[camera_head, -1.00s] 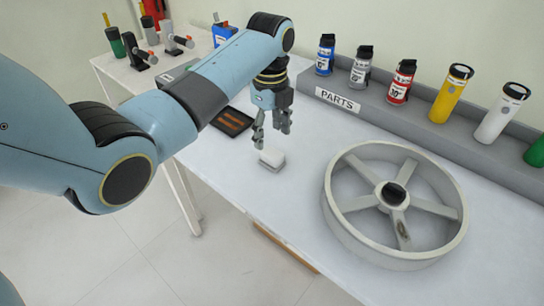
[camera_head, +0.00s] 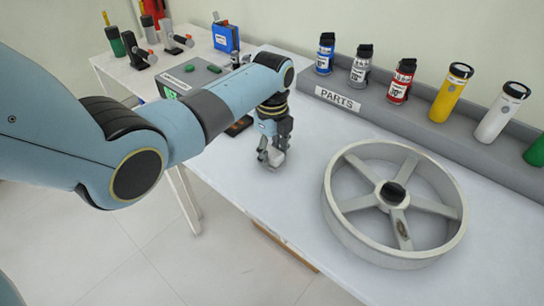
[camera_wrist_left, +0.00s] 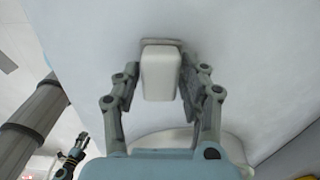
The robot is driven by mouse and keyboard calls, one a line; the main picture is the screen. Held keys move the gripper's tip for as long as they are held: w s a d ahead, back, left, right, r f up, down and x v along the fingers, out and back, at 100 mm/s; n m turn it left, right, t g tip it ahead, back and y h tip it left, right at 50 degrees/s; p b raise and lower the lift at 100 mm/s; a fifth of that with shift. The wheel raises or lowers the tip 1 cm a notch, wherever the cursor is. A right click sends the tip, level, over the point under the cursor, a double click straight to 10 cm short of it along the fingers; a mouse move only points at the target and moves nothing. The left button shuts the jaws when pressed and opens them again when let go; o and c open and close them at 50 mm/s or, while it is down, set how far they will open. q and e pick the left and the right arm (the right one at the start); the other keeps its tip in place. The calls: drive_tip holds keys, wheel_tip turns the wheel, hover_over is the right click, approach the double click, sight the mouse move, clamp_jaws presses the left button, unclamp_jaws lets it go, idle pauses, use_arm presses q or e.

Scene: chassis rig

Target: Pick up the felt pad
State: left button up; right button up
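The felt pad is a small white block with a grey layer at its edge. It is on the white table in the head view (camera_head: 274,158), partly hidden by the fingers. In the left wrist view the felt pad (camera_wrist_left: 160,75) sits between the two fingers. My left gripper (camera_head: 271,160) points down around it. In the wrist view the left gripper (camera_wrist_left: 160,88) is open, with one finger on each side, close to the block; whether a finger touches is hard to tell. My right gripper (camera_wrist_left: 72,155) seems to show small at the lower left of the wrist view.
A large grey spoked wheel (camera_head: 334,222) lies on the table to the right. A grey PARTS shelf (camera_head: 412,118) with several canisters runs along the back. A second table (camera_head: 118,70) with tools stands at the left. The table's front edge is near the pad.

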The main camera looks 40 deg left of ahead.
sight(275, 153)
use_arm(q)
drive_tip(key=c, duration=0.7)
drive_tip(key=shift+c, duration=0.2)
drive_tip(key=shift+r, duration=0.45)
drive_tip(key=r, duration=0.2)
drive_tip(key=d+r, duration=0.1)
drive_tip(key=shift+r, duration=0.35)
drive_tip(key=s+d+r, duration=0.2)
drive_tip(key=d+r, duration=0.4)
drive_tip(key=d, duration=0.4)
drive_tip(key=shift+d+r+b, duration=0.2)
drive_tip(key=shift+d+b, duration=0.05)
drive_tip(key=shift+b, duration=0.1)
drive_tip(key=shift+s, duration=0.1)
